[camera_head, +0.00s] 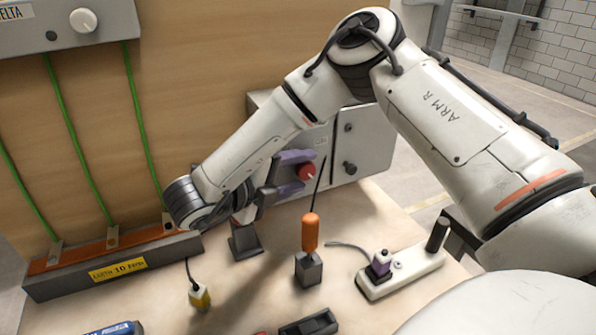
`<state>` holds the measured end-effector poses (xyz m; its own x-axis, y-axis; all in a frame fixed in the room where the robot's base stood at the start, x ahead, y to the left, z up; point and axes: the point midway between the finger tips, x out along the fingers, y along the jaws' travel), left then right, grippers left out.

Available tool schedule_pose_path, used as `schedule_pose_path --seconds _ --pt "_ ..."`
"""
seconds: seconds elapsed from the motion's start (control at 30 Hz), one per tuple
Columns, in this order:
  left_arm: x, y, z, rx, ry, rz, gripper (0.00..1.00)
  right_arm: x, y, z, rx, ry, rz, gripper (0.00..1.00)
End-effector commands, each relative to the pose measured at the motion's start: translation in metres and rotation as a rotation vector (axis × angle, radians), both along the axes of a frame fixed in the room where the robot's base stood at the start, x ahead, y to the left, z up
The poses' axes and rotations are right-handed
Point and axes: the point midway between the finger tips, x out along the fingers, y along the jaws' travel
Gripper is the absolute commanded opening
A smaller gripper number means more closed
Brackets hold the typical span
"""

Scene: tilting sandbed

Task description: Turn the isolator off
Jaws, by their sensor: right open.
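My right arm hides part of the box. My left gripper is not in view.
An orange-handled tool (311,232) stands upright in a dark block in front of the knob. A white socket strip (400,273) with plugs lies to the right.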

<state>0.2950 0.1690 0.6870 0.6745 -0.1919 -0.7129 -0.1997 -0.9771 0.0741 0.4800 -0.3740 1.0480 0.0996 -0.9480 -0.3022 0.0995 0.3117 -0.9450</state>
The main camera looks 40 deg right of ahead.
Motion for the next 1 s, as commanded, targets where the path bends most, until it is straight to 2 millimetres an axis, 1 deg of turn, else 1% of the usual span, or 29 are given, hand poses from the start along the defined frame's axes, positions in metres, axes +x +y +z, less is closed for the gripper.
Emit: schedule_pose_path --seconds 0.17,0.4,0.5,0.6,0.73,1.0 --pt "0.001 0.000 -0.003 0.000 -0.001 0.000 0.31 0.000 0.018 0.005 -0.002 -0.004 0.007 0.50" --pt "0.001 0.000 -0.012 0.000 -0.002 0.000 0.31 -0.005 0.064 0.019 -0.002 -0.005 0.006 0.50" --pt "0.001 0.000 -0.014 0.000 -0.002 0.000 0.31 -0.007 0.079 0.024 -0.003 -0.005 0.004 0.50" --pt "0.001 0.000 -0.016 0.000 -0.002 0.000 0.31 -0.009 0.090 0.029 -0.002 -0.004 0.003 0.50" --pt "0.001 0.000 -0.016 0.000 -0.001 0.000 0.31 -0.010 0.097 0.031 -0.002 -0.002 0.001 0.50" --pt "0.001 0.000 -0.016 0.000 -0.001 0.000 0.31 -0.010 0.097 0.031 -0.001 -0.001 0.000 0.50"
